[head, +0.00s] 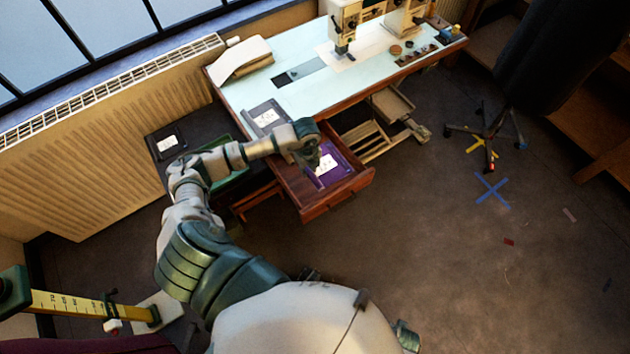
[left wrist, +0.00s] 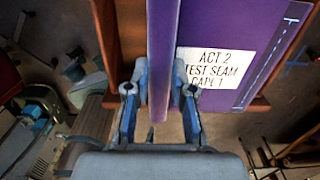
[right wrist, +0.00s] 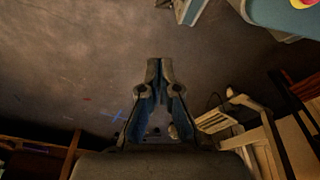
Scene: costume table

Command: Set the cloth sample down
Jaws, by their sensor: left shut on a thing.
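The purple cloth sample (head: 329,174) has a white label and is at the open wooden drawer (head: 354,186) of the desk. My left gripper (head: 308,155) is shut on the sample from above. In the left wrist view, a raised purple strip (left wrist: 162,50) of it is between the fingers, and the label reading "ACT 2" (left wrist: 208,68) shows to the right. The drawer's wood shows around the sample there. I cannot tell whether the sample touches the drawer's bottom. My right gripper (right wrist: 160,68) has its fingertips together, empty, over the floor.
The pale desk top (head: 300,95) bears a sewing machine (head: 343,25), folded cream cloth (head: 241,58) and a dark labelled sample (head: 264,116). Another dark labelled piece (head: 167,142) and a green-edged tray (head: 232,174) lie left of the drawer. The floor at right is mostly open.

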